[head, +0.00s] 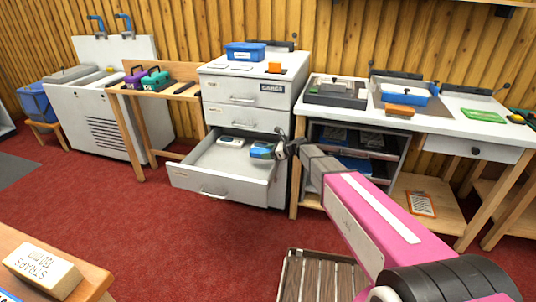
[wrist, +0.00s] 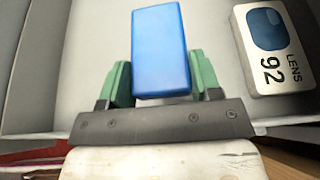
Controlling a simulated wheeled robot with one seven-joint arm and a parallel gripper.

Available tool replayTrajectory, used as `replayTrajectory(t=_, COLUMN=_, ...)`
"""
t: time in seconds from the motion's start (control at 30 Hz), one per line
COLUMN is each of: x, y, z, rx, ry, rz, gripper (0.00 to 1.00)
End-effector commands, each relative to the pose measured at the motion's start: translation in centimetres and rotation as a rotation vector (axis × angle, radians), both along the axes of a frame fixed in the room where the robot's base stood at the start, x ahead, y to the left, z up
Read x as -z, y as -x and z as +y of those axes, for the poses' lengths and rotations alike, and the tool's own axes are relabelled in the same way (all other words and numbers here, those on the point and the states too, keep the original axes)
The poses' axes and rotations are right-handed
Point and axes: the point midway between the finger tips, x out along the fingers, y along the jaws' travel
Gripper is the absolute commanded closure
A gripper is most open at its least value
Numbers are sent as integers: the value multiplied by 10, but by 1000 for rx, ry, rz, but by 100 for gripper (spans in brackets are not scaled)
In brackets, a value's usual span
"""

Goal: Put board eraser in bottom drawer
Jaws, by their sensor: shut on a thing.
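The board eraser (wrist: 159,50) is a plain blue block in the wrist view. The green fingers of my gripper (wrist: 160,78) are shut on its two sides. In the head view, my gripper (head: 272,152) is over the right rear part of the open bottom drawer (head: 222,194), with the blue eraser (head: 261,147) at its tip. The eraser is within the drawer's outline; I cannot tell whether it touches the drawer floor. The drawer is pulled well out of the grey cabinet (head: 244,110).
A white box marked LENS 92 (wrist: 270,48) lies in the drawer, right of the eraser in the wrist view. It also shows at the drawer's back in the head view (head: 231,141). The upper drawers are shut. A slatted wooden crate (head: 287,276) stands on the red floor.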

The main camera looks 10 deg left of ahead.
Motion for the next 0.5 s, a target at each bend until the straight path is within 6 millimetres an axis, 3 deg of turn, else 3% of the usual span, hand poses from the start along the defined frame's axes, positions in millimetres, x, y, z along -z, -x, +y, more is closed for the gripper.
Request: replayTrajectory(t=0.5, x=9, y=0, z=0, rx=-1, ry=1, rz=-2, gripper=66)
